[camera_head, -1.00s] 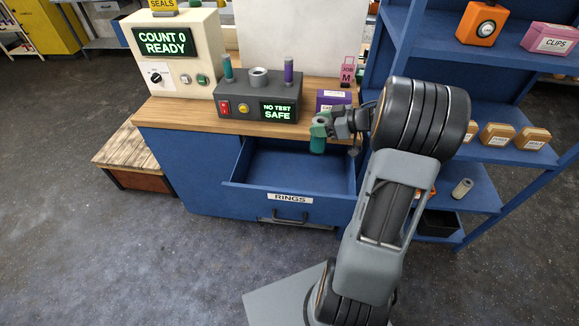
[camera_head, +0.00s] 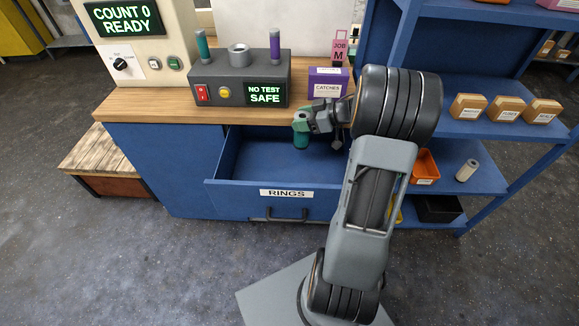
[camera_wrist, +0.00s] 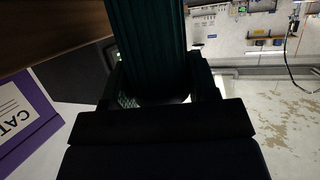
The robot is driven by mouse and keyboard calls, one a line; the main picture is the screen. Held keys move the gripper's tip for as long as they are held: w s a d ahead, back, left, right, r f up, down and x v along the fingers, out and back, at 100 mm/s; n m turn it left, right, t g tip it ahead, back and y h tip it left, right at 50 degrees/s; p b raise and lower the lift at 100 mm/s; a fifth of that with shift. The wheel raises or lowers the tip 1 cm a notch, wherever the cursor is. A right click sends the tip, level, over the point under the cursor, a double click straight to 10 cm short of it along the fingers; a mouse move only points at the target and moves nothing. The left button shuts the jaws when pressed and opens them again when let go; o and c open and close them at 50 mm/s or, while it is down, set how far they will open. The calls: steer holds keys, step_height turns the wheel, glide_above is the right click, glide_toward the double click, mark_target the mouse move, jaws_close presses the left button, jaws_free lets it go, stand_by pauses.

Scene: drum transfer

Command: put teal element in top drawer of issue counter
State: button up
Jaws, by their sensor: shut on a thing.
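My gripper (camera_head: 302,122) is shut on the teal element (camera_head: 301,140), a short teal cylinder with a green part at its top. It hangs upright over the open top drawer (camera_head: 228,183), toward its right side. Whether it touches the drawer floor I cannot tell. In the wrist view the teal element (camera_wrist: 148,40) is dark and large between the fingers. The drawer is blue, pulled out from the issue counter (camera_head: 150,150), and labelled RINGS. Its visible floor is bare. Another teal cylinder (camera_head: 201,46) stands on the grey test box on the counter top.
The grey test box (camera_head: 225,95) holds a purple cylinder (camera_head: 275,45) too. A purple CATCHES box (camera_head: 328,84) stands on the counter close behind my gripper. Blue shelves (camera_head: 460,125) with boxes are at the right.

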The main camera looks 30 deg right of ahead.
steer(key=w+a+f+b, duration=0.1)
steer(key=f, duration=0.6)
steer(key=w+a+f+b, duration=0.1)
steer(key=a+f, duration=0.1)
steer(key=f, duration=0.5)
steer(key=shift+w, duration=0.35)
steer(key=shift+f, duration=0.25)
steer(key=o, duration=1)
steer(key=shift+v, duration=3.8)
